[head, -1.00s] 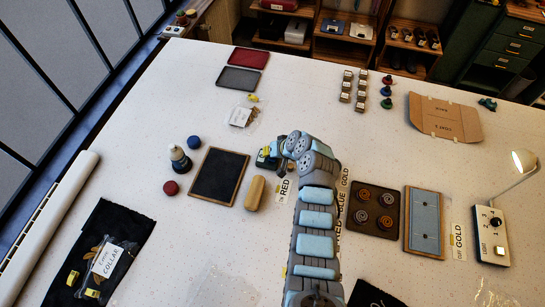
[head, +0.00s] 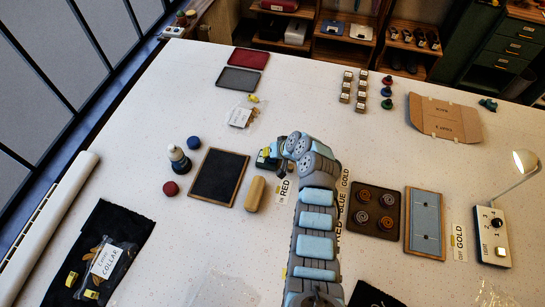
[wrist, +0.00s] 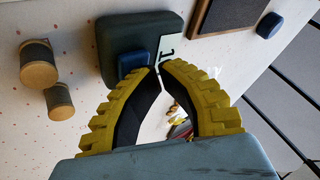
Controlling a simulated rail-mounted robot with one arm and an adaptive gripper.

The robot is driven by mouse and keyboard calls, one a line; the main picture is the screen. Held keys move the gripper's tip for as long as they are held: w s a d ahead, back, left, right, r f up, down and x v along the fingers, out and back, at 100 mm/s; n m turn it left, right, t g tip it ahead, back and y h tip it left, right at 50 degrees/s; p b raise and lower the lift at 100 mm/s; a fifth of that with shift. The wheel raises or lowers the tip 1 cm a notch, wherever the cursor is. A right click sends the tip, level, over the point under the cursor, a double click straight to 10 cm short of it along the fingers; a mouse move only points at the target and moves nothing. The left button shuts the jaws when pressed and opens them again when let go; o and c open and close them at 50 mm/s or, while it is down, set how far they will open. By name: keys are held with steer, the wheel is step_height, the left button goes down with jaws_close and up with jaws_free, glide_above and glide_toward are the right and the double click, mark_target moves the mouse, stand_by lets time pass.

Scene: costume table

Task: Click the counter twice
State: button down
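The counter (wrist: 112,38) is a dark rounded box with a blue button (wrist: 132,64) and a white display (wrist: 178,28); the display's mark is partly cut and I cannot read it surely. In the head view the counter (head: 264,162) is mostly hidden by my arm. My gripper (wrist: 160,66), with yellow ribbed fingers, has its tips together beside the blue button. I cannot tell whether the tips touch it. Nothing shows between the fingertips.
A tray of coils (head: 374,211) and a lamp (head: 524,163) are right.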

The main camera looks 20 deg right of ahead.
steer(key=shift+r, duration=0.7)
steer(key=shift+r+p, duration=1.4)
steer(key=shift+r, duration=1.1)
steer(key=shift+r, duration=0.15)
step_height(320, 180, up, 4)
steer(key=shift+f+b, duration=0.2)
steer(key=shift+b, duration=0.1)
steer(key=shift+f, duration=0.15)
stand_by(0.4)
